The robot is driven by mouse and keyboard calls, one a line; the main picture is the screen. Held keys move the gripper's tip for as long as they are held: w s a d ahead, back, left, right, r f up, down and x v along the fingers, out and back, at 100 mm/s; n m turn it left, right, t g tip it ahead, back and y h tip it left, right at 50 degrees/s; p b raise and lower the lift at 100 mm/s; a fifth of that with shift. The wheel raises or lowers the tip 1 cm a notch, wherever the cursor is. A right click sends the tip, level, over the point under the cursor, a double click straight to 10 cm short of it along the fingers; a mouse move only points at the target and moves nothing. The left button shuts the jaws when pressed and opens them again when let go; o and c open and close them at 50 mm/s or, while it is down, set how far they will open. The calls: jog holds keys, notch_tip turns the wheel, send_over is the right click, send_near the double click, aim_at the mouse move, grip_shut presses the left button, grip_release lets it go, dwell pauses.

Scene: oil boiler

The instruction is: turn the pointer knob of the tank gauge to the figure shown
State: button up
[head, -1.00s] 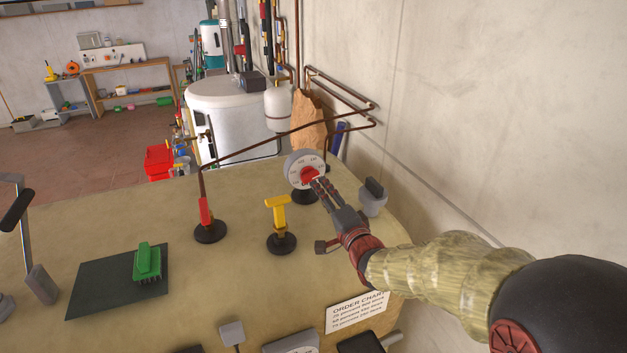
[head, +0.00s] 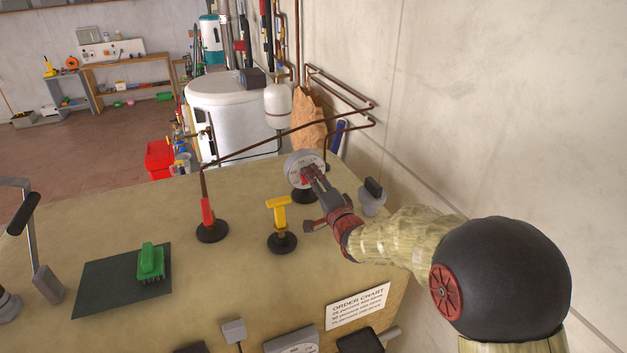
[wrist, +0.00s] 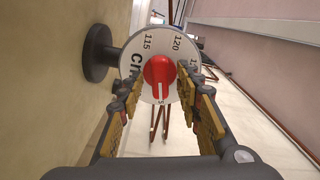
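The tank gauge (head: 293,163) is a round pale dial on a dark foot near the right end of the bench. In the wrist view its white face (wrist: 135,62) shows 115 and 120 and other partly hidden lettering. The red pointer knob (wrist: 159,70) sits at its middle, with its white mark pointing down in that view. My gripper (head: 309,172) is at the dial front and partly hides the knob in the head view. In the wrist view my gripper (wrist: 165,86) is open, one finger on each side of the knob, with visible gaps; contact does not show.
A grey-handled fitting (head: 373,193) stands close right of the gauge. A yellow T-handle (head: 279,214) and a red-handled valve (head: 207,215) stand to the left. The wall is close on the right.

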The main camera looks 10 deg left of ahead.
jog(key=shift+c, duration=1.4)
grip_shut()
